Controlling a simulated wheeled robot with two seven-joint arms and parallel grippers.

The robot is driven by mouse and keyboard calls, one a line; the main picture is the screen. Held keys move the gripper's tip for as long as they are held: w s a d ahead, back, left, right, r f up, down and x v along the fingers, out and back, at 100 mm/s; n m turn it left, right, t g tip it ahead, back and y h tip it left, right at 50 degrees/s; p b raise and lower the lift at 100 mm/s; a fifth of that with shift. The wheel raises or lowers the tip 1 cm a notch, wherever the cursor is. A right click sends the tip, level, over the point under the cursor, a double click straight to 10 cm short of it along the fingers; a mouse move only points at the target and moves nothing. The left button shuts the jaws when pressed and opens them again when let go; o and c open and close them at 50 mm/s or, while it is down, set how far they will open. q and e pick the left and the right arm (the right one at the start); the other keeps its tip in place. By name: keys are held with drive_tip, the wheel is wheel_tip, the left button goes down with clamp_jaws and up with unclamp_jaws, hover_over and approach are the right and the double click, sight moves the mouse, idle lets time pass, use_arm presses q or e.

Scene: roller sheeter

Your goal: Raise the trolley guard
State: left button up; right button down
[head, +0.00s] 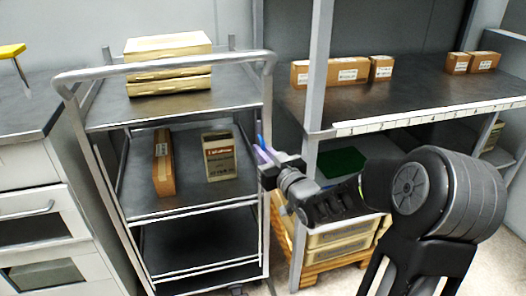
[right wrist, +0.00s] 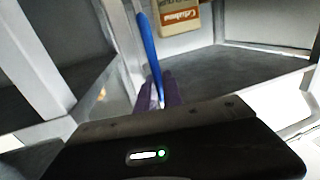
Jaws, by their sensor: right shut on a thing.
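The trolley (head: 212,277) is a grey metal frame with several shelves and a bent tube handle (head: 160,69) on top. A thin blue bar (head: 260,134) stands at its right side by the middle shelf; it also shows as a blue strip in the right wrist view (right wrist: 148,45). My right gripper (head: 264,155) is at that side with its purple fingertips (right wrist: 161,92) shut on the blue bar. Whether the bar is part of the trolley guard I cannot tell. My left gripper is not in view.
Cream boxes (head: 168,60) sit on the trolley's top shelf, and a brown box (head: 163,163) and a labelled box (head: 218,156) on the middle one. A rack post (head: 317,70) and a shelf with cartons stand close right. A drawer cabinet (head: 30,160) stands left.

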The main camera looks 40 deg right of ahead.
sight(263, 142)
drive_tip(key=shift+r, duration=0.1)
idle(0.7)
wheel_tip(263, 142, up, 6)
drive_tip(key=shift+f+p, duration=0.25)
drive_tip(key=shift+p, duration=0.35)
drive_tip(key=c, duration=1.9)
unclamp_jaws()
drive_tip(key=o, duration=0.4)
drive_tip(key=shift+f, duration=0.1)
drive_tip(key=s, duration=0.5)
drive_tip(key=s+a, duration=0.1)
drive_tip(key=s, duration=0.1)
drive_tip(key=shift+s, duration=0.4)
